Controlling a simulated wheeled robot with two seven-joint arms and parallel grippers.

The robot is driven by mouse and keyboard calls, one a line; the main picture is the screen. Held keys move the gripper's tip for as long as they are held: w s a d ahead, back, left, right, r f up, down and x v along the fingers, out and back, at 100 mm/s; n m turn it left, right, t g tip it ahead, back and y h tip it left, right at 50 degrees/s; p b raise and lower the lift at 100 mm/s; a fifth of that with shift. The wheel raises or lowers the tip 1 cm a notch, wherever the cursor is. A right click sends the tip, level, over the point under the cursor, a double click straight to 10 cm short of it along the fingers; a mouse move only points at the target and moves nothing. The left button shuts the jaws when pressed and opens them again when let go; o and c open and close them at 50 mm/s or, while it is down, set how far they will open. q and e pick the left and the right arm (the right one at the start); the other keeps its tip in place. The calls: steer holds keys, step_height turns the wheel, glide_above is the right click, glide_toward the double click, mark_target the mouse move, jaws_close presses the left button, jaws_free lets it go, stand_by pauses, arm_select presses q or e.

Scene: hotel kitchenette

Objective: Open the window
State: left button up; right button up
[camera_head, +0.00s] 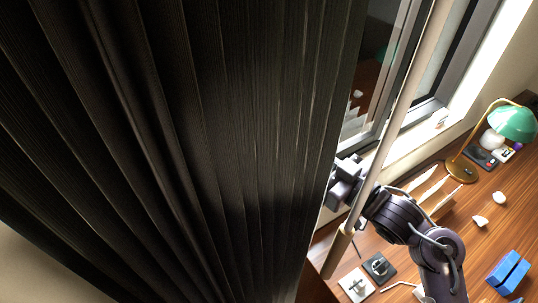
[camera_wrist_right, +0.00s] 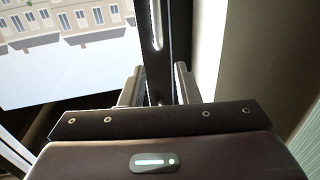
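The window (camera_head: 395,85) has a dark frame and stands partly behind the curtain in the head view. In the right wrist view its glass (camera_wrist_right: 60,60) shows at left, with building fronts outside. A dark upright frame bar (camera_wrist_right: 158,70) with a pale elongated slot or handle (camera_wrist_right: 156,25) runs down the middle. My right gripper (camera_wrist_right: 158,82) points at this bar, its fingers apart on either side of it; contact cannot be told. In the head view the right gripper (camera_head: 345,182) is beside the curtain edge, its tips partly hidden. My left gripper is not in view.
A large dark pleated curtain (camera_head: 200,130) covers the left and middle. A long pale pole (camera_head: 400,100) crosses in front of the window and my right arm. The wooden desk (camera_head: 440,265) at right carries a green lamp (camera_head: 512,122), a blue object (camera_head: 508,272) and small items.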

mark_target(283, 176)
step_height(283, 176, down, 7)
steer(key=b, duration=0.6)
steer(key=p+x, duration=0.2)
steer(key=x, duration=0.6)
steer(key=shift+r+p, duration=0.15)
steer(key=shift+p, duration=0.15)
steer(key=shift+c, duration=0.4)
jaws_close()
